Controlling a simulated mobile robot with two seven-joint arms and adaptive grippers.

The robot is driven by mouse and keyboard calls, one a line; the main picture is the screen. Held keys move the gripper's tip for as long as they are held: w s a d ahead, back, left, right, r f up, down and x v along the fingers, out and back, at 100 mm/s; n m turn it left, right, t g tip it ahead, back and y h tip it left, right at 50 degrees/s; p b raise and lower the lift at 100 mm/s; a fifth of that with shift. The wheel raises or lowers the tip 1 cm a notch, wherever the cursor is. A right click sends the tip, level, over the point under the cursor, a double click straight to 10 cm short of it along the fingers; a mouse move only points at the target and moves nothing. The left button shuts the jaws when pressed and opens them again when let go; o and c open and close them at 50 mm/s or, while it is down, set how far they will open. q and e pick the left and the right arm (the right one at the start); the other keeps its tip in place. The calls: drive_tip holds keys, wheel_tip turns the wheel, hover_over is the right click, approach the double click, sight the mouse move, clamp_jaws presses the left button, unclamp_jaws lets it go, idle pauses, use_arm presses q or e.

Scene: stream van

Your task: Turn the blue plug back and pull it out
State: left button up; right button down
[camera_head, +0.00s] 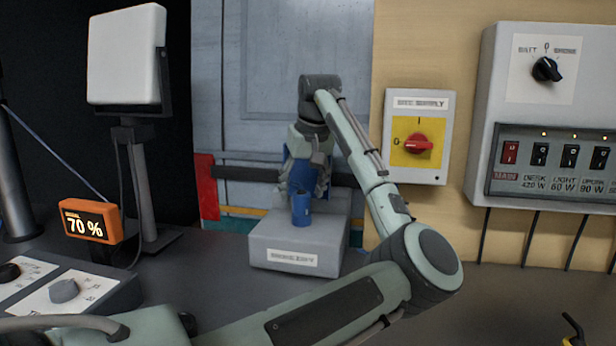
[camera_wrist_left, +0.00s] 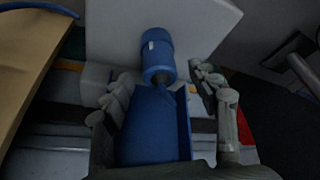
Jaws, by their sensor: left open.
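The blue plug (camera_head: 302,207) stands on the grey box (camera_head: 292,245) labelled along its front. In the left wrist view the plug (camera_wrist_left: 158,56) is a round blue body against the pale box (camera_wrist_left: 205,25). My left gripper (camera_head: 308,178) is just above the plug, pointing down. In the left wrist view its open fingers (camera_wrist_left: 157,80) are spread to either side, below the plug in the picture. A wider blue part (camera_wrist_left: 155,130) lies between the fingers; what it belongs to is unclear. Contact with the plug cannot be told.
A yellow panel with a red switch (camera_head: 418,144) and a grey breaker box (camera_head: 548,110) are on the wall at right. An orange 70% display (camera_head: 90,222) and a lamp (camera_head: 127,55) stand at left. A yellow-and-black thing (camera_head: 573,335) lies at bottom right.

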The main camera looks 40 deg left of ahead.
use_arm(q)
drive_tip(key=shift+x, duration=0.85)
clamp_jaws()
drive_tip(key=shift+m+t+h, duration=0.3)
drive_tip(key=shift+m+t, duration=0.3)
drive_tip(key=shift+m, duration=1.1)
